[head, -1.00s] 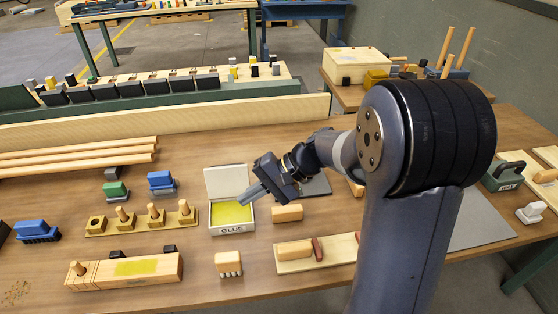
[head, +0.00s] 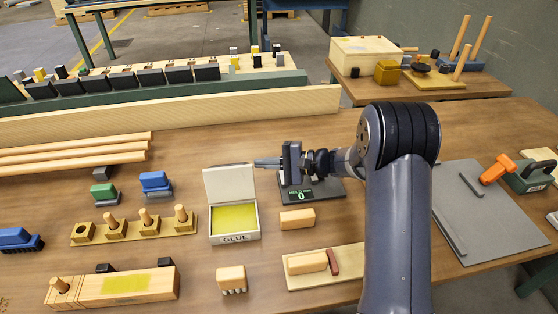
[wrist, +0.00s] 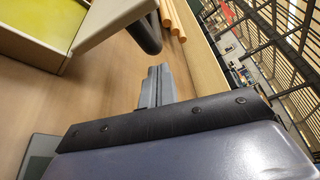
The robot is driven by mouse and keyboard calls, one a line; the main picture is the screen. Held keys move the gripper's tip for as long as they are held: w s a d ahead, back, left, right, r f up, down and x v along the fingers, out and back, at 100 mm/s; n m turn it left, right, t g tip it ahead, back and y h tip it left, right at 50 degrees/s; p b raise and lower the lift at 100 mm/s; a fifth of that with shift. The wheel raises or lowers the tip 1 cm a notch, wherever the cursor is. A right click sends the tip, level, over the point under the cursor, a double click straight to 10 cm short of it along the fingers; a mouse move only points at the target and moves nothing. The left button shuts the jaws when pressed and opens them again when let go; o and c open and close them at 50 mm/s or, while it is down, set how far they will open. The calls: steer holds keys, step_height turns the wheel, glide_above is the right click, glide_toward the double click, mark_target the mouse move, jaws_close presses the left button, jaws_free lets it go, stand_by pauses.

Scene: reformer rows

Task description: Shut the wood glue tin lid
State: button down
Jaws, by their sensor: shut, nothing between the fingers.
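The glue tin (head: 235,221) is a white box marked GLUE with yellow contents, standing on the wooden table. Its lid (head: 229,182) is open and stands up at the tin's back edge. My gripper (head: 256,163) is shut and empty, beside the lid's upper right corner and pointing left. I cannot tell whether it touches the lid. In the wrist view, the shut fingers (wrist: 157,88) show at the centre, with the lid (wrist: 110,18) and part of the tin's yellow inside (wrist: 35,22) at upper left.
A dark scale (head: 325,190) lies under my gripper, with a wooden block (head: 297,218) in front of it. A holder with wooden pegs (head: 135,226) stands left of the tin. Wooden rods (head: 75,152) lie behind, before a long pale board (head: 180,126).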

mark_target(230, 178)
steer(key=shift+w+a+f, duration=0.1)
steer(key=shift+a+f, duration=0.05)
steer(key=shift+a, duration=0.75)
steer(key=shift+w+a+f, duration=0.1)
steer(key=shift+a+f, duration=0.05)
steer(key=shift+a, duration=0.7)
steer(key=shift+s+d+r+n+b, duration=0.1)
steer(key=shift+s+r+n+b, duration=0.3)
steer(key=shift+b, duration=1.15)
steer(key=s+d+r+n+y+b, duration=0.2)
steer(key=s+n+b, duration=0.6)
steer(key=b, duration=2)
steer(key=r+n+y, duration=0.2)
steer(key=n, duration=0.1)
steer(key=shift+s, duration=0.4)
steer(key=shift+d+f+b, duration=0.1)
steer(key=shift+f+b, duration=0.05)
steer(key=shift+b, duration=0.15)
